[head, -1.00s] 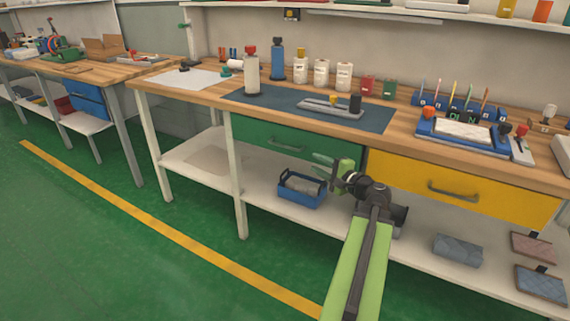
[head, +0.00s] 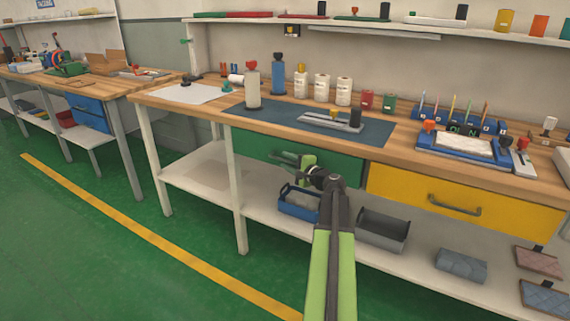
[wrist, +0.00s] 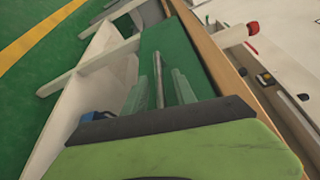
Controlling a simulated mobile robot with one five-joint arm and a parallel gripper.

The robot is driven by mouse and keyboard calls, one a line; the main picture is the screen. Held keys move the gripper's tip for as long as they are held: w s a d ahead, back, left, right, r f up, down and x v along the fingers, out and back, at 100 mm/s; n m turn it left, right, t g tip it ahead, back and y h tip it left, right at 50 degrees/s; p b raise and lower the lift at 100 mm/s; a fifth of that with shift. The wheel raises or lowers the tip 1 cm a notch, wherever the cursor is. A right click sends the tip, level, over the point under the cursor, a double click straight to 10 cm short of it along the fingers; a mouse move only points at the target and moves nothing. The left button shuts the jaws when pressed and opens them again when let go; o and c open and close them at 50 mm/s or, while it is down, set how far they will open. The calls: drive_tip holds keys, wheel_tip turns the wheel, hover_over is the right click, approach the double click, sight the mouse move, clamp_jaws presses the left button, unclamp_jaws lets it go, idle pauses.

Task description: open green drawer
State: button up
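The green drawer (head: 252,146) is shut under the left part of the wooden workbench. Its front also shows in the wrist view (wrist: 175,42). Its grey bar handle (wrist: 158,70) lies between my gripper's two pale green fingers in the wrist view. My gripper (head: 285,159) is open in front of the drawer, at the right part of the handle in the head view. The wrist view also shows my gripper (wrist: 160,76) with a gap on both sides of the handle. I cannot tell how far the fingertips are from the drawer front.
A yellow drawer (head: 464,199) is to the right. On the lower shelf are a blue bin (head: 299,203), a grey bin (head: 382,231) and several padded blocks. Bottles and tools stand on the benchtop (head: 405,138). The green floor at the front left is clear.

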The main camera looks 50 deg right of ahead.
drive_tip(key=shift+w, duration=0.25)
drive_tip(key=shift+c, duration=0.2)
clamp_jaws()
idle(1.0)
